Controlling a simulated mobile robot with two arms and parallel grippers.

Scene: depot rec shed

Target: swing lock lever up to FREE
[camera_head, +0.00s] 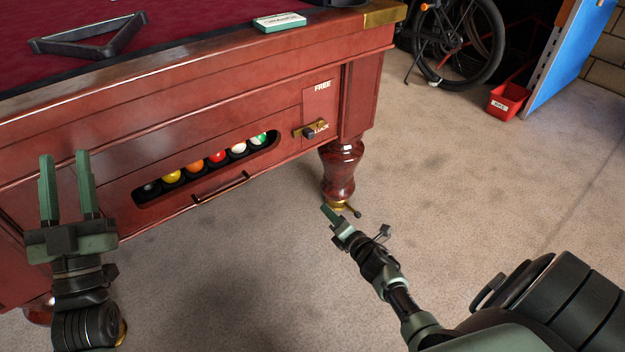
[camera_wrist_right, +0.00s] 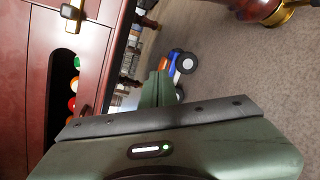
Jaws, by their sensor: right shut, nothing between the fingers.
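The lock lever (camera_head: 308,131) is a small brass piece with a dark knob on the red wooden end panel of the pool table. It sits beside the LOCK label (camera_head: 322,127), below the FREE label (camera_head: 322,86). The lever also shows at the top left of the right wrist view (camera_wrist_right: 72,13). My right gripper (camera_head: 329,214) is shut and empty, below the lever near the table leg and apart from the panel. Its closed fingers show in the right wrist view (camera_wrist_right: 157,88). My left gripper (camera_head: 66,154) is open and empty at the left, in front of the table.
The table leg (camera_head: 342,168) has a brass foot near my right gripper. A triangle rack (camera_head: 90,38) lies on the cloth. A red bin (camera_head: 507,101) and bicycle (camera_head: 458,40) stand behind.

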